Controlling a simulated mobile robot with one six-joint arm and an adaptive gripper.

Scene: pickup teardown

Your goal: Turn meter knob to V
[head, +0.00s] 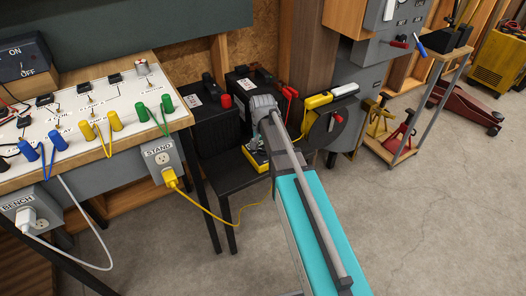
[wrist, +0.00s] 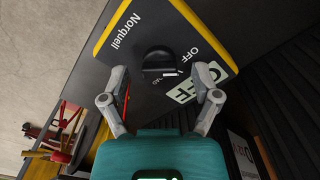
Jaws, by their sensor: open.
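The meter (wrist: 128,58) is a dark grey unit with a yellow edge, marked "Norquell". Its round black knob (wrist: 156,60) has a short white mark on its lower right side. An "OFF" label and smaller lettering lie around the knob; the V label cannot be made out. A display reading "OFF" is partly covered by my right finger. My gripper (wrist: 162,82) is open, its fingers on either side of the knob and apart from it. In the head view the meter (head: 257,162) shows as a small yellow-edged thing on a black stand, mostly hidden by my arm.
Black batteries (head: 205,115) stand behind the meter. A yellow-and-black tool (head: 318,101) and a reel lie to its right. A panel bench (head: 60,170) with colored plugs is at left; a yellow cord (head: 210,213) hangs from its outlet.

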